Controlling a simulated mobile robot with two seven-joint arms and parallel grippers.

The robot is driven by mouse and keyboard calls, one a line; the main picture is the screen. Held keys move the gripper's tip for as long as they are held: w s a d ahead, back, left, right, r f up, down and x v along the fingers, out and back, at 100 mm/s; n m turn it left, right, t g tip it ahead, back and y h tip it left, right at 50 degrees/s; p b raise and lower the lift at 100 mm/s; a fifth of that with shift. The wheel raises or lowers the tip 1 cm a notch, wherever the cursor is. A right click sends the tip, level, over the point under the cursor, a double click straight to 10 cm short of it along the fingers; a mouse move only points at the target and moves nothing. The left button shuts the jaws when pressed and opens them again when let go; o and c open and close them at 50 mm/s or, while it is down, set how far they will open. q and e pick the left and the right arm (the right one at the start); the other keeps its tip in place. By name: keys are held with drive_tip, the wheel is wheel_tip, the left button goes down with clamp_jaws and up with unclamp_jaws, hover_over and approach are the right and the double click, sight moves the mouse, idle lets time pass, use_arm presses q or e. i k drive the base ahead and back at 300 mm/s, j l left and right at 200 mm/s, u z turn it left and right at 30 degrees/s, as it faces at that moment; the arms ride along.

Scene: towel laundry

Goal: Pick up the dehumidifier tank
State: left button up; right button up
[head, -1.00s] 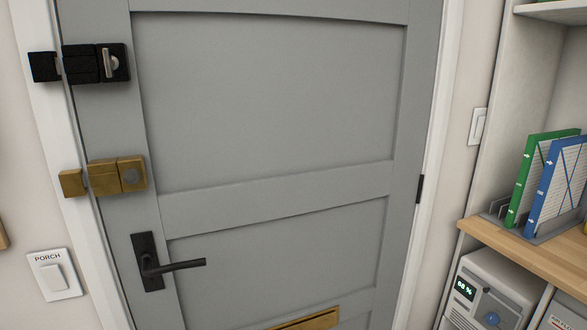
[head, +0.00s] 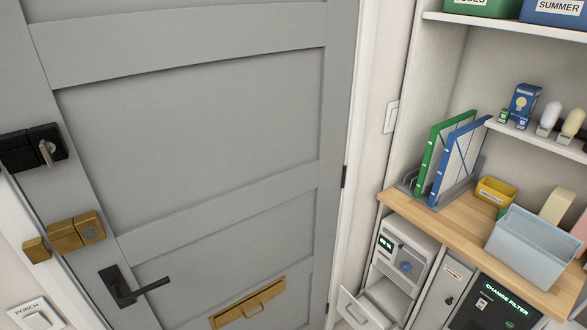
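The white dehumidifier (head: 404,252) stands under the wooden counter at the lower right of the head view, with a lit display and a blue round mark on its front. Below, a white front panel with a handle (head: 354,309) stands out from an opening, cut off by the frame's bottom edge. I cannot tell whether it is the tank or a door. A pale blue open-topped bin (head: 533,248) sits on the counter; its inside looks empty, and I cannot tell if it is the tank. Neither of my grippers is in view.
A grey door (head: 215,150) with black lever handle (head: 130,288) and locks is shut at left. The wooden counter (head: 450,222) holds green and blue binders (head: 455,160) and a yellow box (head: 496,191). A dark "CHANGE FILTER" unit (head: 497,310) is below the counter.

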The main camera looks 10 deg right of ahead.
sight(534, 248)
drive_tip(key=z, duration=1)
